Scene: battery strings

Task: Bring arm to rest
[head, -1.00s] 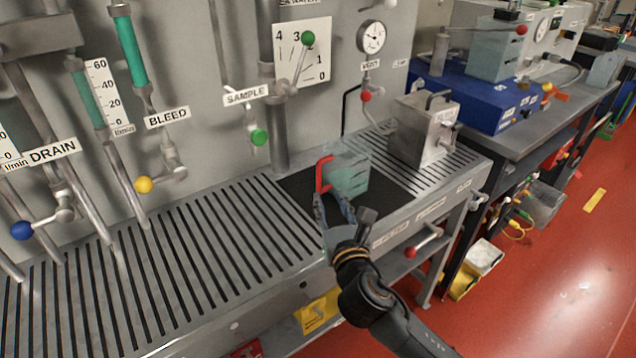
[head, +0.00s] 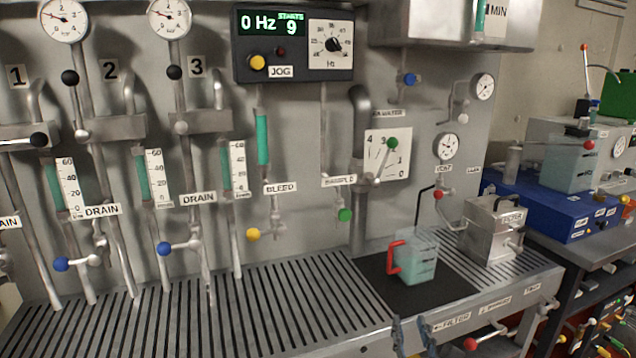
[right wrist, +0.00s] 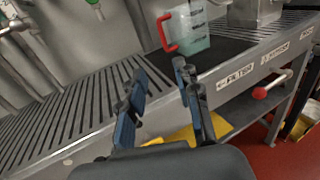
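My right gripper (head: 412,338) shows at the bottom edge of the head view, in front of the bench edge. In the right wrist view its two blue-padded fingers (right wrist: 160,88) stand apart with nothing between them. A clear jug with a red handle (head: 415,258) stands upright on the black mat (head: 372,262), beyond the gripper and apart from it. The jug also shows at the top of the right wrist view (right wrist: 187,28), holding pale green liquid. My left gripper is in neither view.
The slatted bench (head: 190,318) is clear left of the mat. A metal filter box (head: 490,232) stands right of the jug. Valve levers and pipes line the panel behind. A red-knobbed lever (head: 480,340) sticks out from the bench front. A blue unit (head: 540,208) stands farther right.

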